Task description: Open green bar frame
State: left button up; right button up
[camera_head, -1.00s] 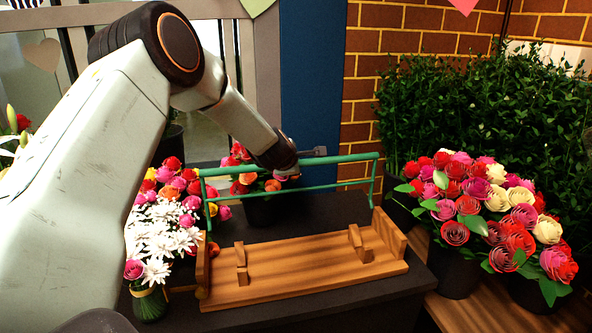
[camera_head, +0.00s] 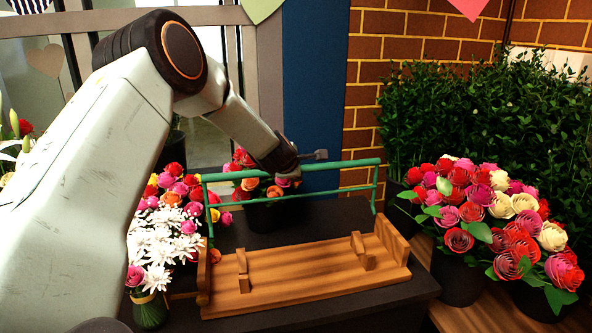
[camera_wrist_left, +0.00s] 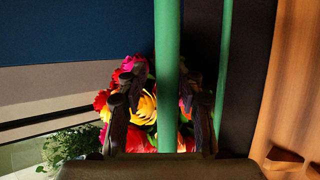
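The green bar frame (camera_head: 338,166) has two long parallel bars and stands raised above the rear of the wooden base (camera_head: 300,284). Its thin end posts go down towards the base's ends. My left gripper (camera_head: 290,176) is at the middle of the top bar, with its fingers mostly hidden behind the wrist. In the left wrist view the top bar (camera_wrist_left: 167,50) runs between the two dark fingers (camera_wrist_left: 163,92). A gap shows on each side, so the gripper is open around the bar. My right gripper is not in view.
The base stands on a dark table (camera_head: 330,212). White daisies (camera_head: 160,240) and mixed roses (camera_head: 180,185) are at the left. A pot of flowers (camera_head: 265,212) stands behind the frame. Large rose bouquets (camera_head: 500,215) stand at the right. The base's top is clear between its wooden uprights.

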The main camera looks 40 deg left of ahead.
pick_arm(q)
jog(key=shift+o, duration=0.6)
jog(key=shift+f, duration=0.15)
jog(key=shift+d, duration=0.1)
jog(key=shift+s, duration=0.1)
jog(key=v, duration=1.2)
